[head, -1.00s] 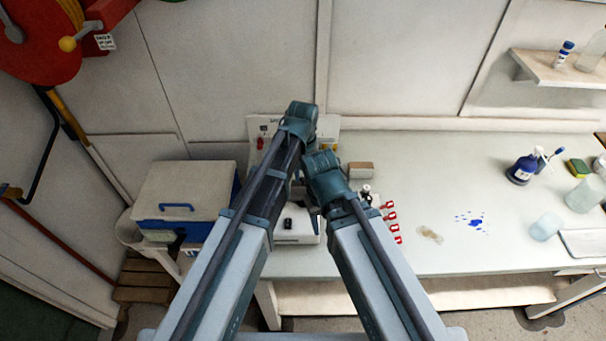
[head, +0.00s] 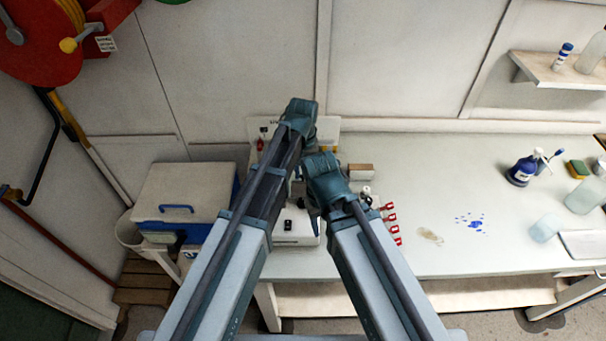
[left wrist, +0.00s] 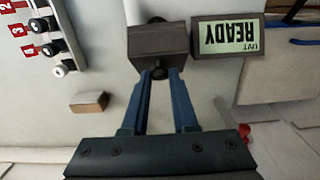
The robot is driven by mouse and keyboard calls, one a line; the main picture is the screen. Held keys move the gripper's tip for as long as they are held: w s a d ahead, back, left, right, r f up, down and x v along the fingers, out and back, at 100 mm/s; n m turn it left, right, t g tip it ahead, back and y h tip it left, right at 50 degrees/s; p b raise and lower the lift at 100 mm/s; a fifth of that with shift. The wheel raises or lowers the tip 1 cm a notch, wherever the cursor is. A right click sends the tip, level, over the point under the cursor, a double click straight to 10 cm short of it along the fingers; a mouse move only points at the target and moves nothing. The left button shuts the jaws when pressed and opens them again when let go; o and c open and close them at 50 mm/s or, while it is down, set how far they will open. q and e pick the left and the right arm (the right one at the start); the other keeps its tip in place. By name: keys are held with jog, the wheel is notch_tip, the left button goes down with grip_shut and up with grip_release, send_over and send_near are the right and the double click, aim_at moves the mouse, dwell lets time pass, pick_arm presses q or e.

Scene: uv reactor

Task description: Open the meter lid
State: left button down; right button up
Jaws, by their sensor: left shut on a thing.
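In the left wrist view, which shows the scene upside down, a dark grey box-like meter lid (left wrist: 158,44) has a small black knob on its near side. It sits beside a meter display (left wrist: 228,37) reading UVT READY. My left gripper's blue fingers (left wrist: 160,74) are shut on the knob. In the head view my left arm hides these fingers and the lid. Part of a white unit (head: 295,232) with a black piece on top shows between my arms.
Red-tagged black parts stand in a row (head: 391,222) right of my arms, and a small brown block (head: 361,171) lies behind them. A blue-and-white cooler (head: 185,195) is at the left. The bench's right-centre has a blue spill (head: 471,222) and a spray bottle (head: 522,170).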

pick_arm(q)
jog(key=w+f+b, duration=0.4)
jog(key=w, duration=0.3)
jog(key=shift+w, duration=0.35)
jog(key=c, duration=1.3)
grip_release()
jog(key=shift+c, duration=0.2)
jog(key=o, duration=0.6)
jog(key=shift+s+r, duration=0.1)
jog(key=shift+r, duration=0.05)
notch_tip(320, 180, up, 14)
jog(key=p, duration=1.4)
jog(key=shift+f, duration=0.25)
